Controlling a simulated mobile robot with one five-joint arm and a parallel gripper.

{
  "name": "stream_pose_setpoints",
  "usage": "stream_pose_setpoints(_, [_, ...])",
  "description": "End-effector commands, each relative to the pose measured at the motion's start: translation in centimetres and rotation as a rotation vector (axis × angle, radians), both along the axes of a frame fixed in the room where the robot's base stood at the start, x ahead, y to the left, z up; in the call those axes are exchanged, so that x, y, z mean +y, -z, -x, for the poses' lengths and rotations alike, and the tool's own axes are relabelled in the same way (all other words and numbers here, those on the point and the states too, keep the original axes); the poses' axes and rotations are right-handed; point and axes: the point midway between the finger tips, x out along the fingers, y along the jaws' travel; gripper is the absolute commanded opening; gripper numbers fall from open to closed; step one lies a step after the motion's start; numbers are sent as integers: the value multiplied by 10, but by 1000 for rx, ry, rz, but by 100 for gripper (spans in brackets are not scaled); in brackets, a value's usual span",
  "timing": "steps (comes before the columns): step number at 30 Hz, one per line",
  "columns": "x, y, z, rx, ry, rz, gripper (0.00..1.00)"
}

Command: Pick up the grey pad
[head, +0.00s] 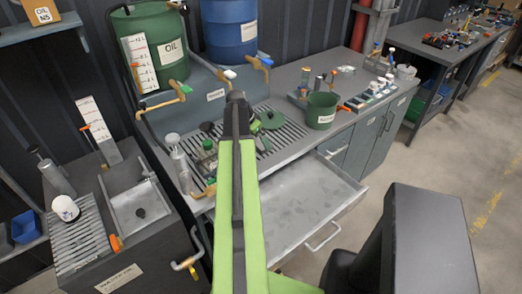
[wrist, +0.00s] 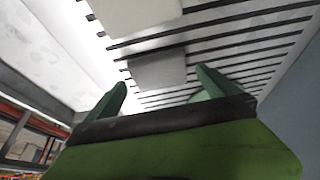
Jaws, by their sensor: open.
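In the wrist view a flat grey block, which looks like the grey pad (wrist: 157,72), lies on a slatted grate (wrist: 235,42). My gripper (wrist: 161,80) is open, with one green finger to the left and one to the right, below the block in the picture. Nothing is between the fingers; I cannot tell how far the fingertips are from the block. In the head view my green arm reaches over the bench's slatted grate (head: 284,128).
A paler block (wrist: 135,14) lies beyond the pad. On the bench stand a green oil drum (head: 150,45), a blue drum (head: 229,32), a grey bottle (head: 178,160) and a green bucket (head: 321,110). A drawer (head: 300,200) stands open, seemingly empty, below the bench.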

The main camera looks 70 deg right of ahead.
Motion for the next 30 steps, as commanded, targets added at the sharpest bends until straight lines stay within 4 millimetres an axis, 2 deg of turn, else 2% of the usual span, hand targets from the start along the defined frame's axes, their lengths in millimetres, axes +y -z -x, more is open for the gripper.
stream_pose_setpoints(1, [-4,18,1,0,0,0,100])
stream_pose_setpoints(3, [-7,26,3,0,0,0,100])
stream_pose_setpoints(11, [-8,23,5,0,0,0,99])
stream_pose_setpoints(24, [-8,23,5,0,1,0,41])
stream_pose_setpoints(25, [-8,23,5,0,1,0,38])
stream_pose_setpoints(30, [-8,22,5,0,1,0,38])
